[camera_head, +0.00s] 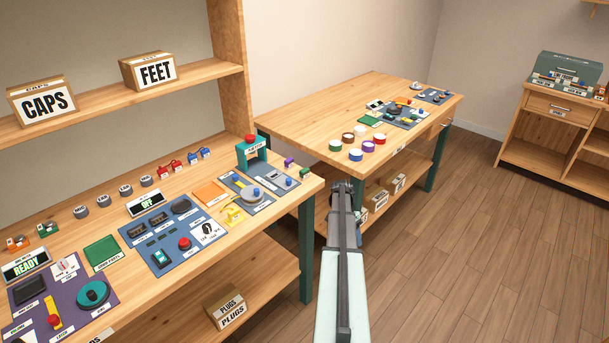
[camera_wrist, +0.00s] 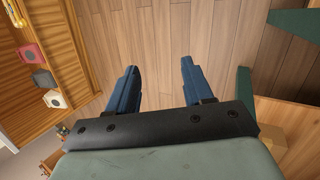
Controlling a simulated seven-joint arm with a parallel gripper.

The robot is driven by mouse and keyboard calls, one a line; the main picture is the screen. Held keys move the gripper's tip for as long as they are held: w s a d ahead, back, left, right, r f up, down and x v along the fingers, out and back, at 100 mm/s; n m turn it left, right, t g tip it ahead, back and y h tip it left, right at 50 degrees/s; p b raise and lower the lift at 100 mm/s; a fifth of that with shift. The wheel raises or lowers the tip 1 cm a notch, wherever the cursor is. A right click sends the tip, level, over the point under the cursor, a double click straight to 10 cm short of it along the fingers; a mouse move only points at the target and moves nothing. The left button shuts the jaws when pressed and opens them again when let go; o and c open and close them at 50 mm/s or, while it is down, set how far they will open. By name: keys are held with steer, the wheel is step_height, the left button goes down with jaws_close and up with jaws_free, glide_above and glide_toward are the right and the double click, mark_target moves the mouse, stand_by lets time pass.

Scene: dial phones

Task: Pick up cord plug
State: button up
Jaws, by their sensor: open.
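My gripper (camera_wrist: 158,70) is open and empty in the wrist view, its two blue fingers apart over bare wood floor. In the head view my arm reaches up from the bottom, and its far end stands in front of the far workbench (camera_head: 330,108). No single cord plug can be made out. A cardboard box labelled PLUGS (camera_head: 226,308) sits on the lower shelf of the near workbench (camera_head: 290,205), to the left of my arm. Its contents cannot be seen. My gripper is apart from the box and both benches.
Boxes labelled CAPS (camera_head: 42,102) and FEET (camera_head: 150,71) stand on the upper shelf. Labelled mats with parts cover the near bench. Several coloured rings and tape rolls (camera_head: 355,155) lie on the far bench. Clear floor (camera_head: 450,240) lies to the right.

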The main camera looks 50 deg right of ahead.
steer(key=w+d+r+m+t, duration=0.1)
steer(key=w+d+r, duration=0.2)
steer(key=r, duration=0.5)
steer(key=w+d+r+m+t, duration=0.1)
steer(key=w+d+r, duration=0.25)
steer(key=r, duration=0.45)
steer(key=w+a+r+t+h, duration=0.1)
steer(key=w+a+r+t, duration=0.1)
steer(key=w+a+r, duration=0.55)
steer(key=w+a+r+t+h, duration=0.1)
steer(key=w+a+r, duration=0.2)
steer(key=w+r, duration=0.8)
glide_above(306, 168)
steer(key=f, duration=0.5)
steer(key=shift+w+a+f, duration=0.1)
steer(key=shift+w+a, duration=0.15)
steer(key=shift+a, duration=0.05)
steer(key=shift+s+d+f, duration=0.1)
steer(key=shift+s+f, duration=0.05)
steer(key=shift+f, duration=1.15)
steer(key=shift+s+d+f, duration=0.1)
steer(key=shift+s+f, duration=0.05)
steer(key=shift+f, duration=1.15)
steer(key=shift+c, duration=0.5)
jaws_close()
